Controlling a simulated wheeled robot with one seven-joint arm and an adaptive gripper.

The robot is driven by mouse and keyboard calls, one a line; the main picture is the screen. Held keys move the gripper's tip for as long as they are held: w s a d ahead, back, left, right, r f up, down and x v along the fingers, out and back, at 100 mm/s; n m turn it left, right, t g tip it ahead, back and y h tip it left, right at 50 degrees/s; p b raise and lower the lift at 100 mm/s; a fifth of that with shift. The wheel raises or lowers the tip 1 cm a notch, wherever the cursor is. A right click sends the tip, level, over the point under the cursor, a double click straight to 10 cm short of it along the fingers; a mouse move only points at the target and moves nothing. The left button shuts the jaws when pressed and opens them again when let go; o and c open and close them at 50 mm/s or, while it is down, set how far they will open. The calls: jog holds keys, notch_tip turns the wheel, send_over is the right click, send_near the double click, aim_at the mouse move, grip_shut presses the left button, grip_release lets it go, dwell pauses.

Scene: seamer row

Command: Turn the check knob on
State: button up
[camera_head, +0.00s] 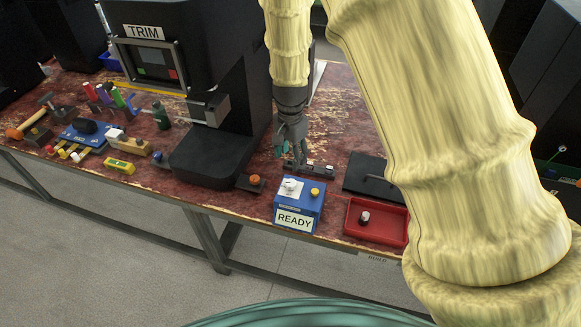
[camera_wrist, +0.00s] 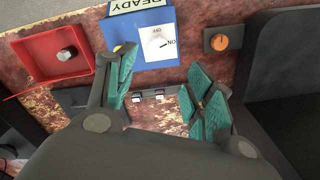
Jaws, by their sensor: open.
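A blue box (camera_head: 297,209) labelled READY stands near the front edge of the bench. On its top is a white dial plate with a white knob (camera_head: 291,187) and a yellow button (camera_head: 315,192). In the wrist view the knob (camera_wrist: 160,43) sits on the plate marked OFF and ON; which mark it points to is hard to tell. My gripper (camera_head: 287,150) is open and empty, behind and above the box. In the wrist view my gripper (camera_wrist: 161,66) has its green-padded fingers spread apart, away from the knob. Neither view labels a knob "check".
An orange knob (camera_head: 255,180) on a dark plate lies left of the box. A red tray (camera_head: 376,235) holding a small black-and-white part is to the right. A dark strip (camera_head: 318,171) lies behind the box. The black TRIM machine (camera_head: 205,150) stands at left.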

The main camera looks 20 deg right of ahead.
aim_at(291, 182)
jog(key=shift+d+f+n+b, duration=0.1)
jog(key=shift+f+n, duration=0.95)
jog(key=shift+f, duration=0.9)
jog(key=shift+a+f+n+b, duration=0.1)
jog(key=shift+f+n, duration=1)
jog(key=shift+f, duration=0.8)
jog(key=shift+d+f+n+b, duration=0.1)
jog(key=shift+f+n, duration=0.95)
jog(key=shift+f, duration=0.9)
